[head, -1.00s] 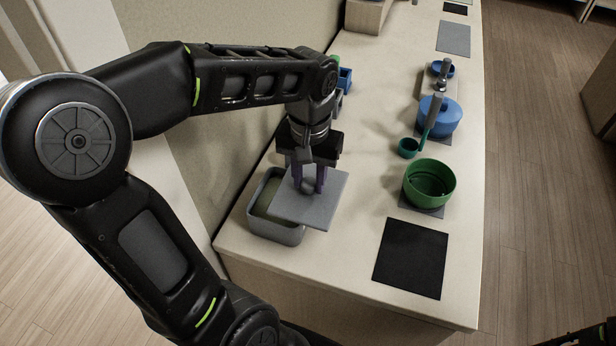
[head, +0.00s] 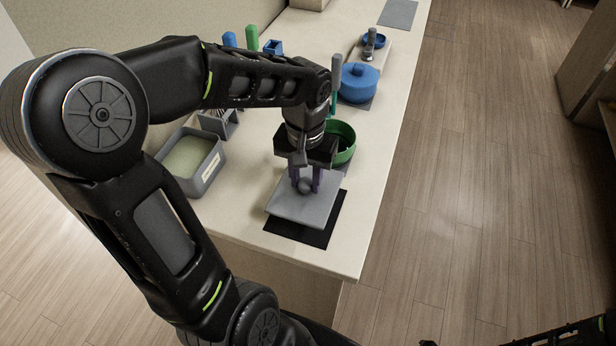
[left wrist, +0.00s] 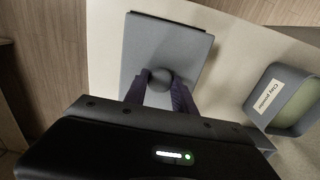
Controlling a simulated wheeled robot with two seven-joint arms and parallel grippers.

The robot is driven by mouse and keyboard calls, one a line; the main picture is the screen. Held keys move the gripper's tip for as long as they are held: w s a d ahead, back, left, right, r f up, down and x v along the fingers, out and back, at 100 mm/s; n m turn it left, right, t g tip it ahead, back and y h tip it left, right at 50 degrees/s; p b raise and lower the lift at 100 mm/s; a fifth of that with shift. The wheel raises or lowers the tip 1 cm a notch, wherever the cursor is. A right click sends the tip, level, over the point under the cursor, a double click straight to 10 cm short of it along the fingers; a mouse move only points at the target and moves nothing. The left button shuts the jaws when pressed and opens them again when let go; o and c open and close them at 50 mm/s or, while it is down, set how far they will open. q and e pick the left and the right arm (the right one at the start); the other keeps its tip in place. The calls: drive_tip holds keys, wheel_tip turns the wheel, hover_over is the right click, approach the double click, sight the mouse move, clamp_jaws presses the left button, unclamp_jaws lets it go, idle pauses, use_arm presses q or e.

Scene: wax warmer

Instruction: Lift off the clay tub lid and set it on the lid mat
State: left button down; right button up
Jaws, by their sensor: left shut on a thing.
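The grey square lid (head: 300,205) with its round knob (head: 305,186) is roughly level over the black lid mat (head: 299,235). Mat shows along the lid's lower and right sides; I cannot tell whether the lid touches it. My left gripper (head: 305,182) is shut on the knob. In the left wrist view the purple fingers sit on either side of the knob (left wrist: 160,77), with the lid (left wrist: 150,50) around it. The clay tub (head: 205,172) stands uncovered to the left, pale greenish stuff inside. It also shows in the left wrist view (left wrist: 262,95), labelled. My right gripper is not seen.
A green bowl (head: 342,140) is just behind my left gripper, partly hidden. A blue lidded pot (head: 358,84) stands farther back. A grey holder (head: 222,122) is behind the tub. The counter between tub and mat is clear. The counter's front and right edges are close to the mat.

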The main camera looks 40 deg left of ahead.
sight(307, 196)
use_arm(q)
drive_tip(key=shift+d, duration=0.1)
drive_tip(key=shift+f, duration=0.2)
drive_tip(key=shift+f+b, duration=2.05)
drive_tip(key=shift+f, duration=0.15)
drive_tip(key=shift+f+b, duration=0.55)
drive_tip(key=shift+f, duration=0.05)
drive_tip(key=c, duration=0.9)
unclamp_jaws()
drive_tip(key=shift+c, duration=0.2)
drive_tip(key=shift+r, duration=0.1)
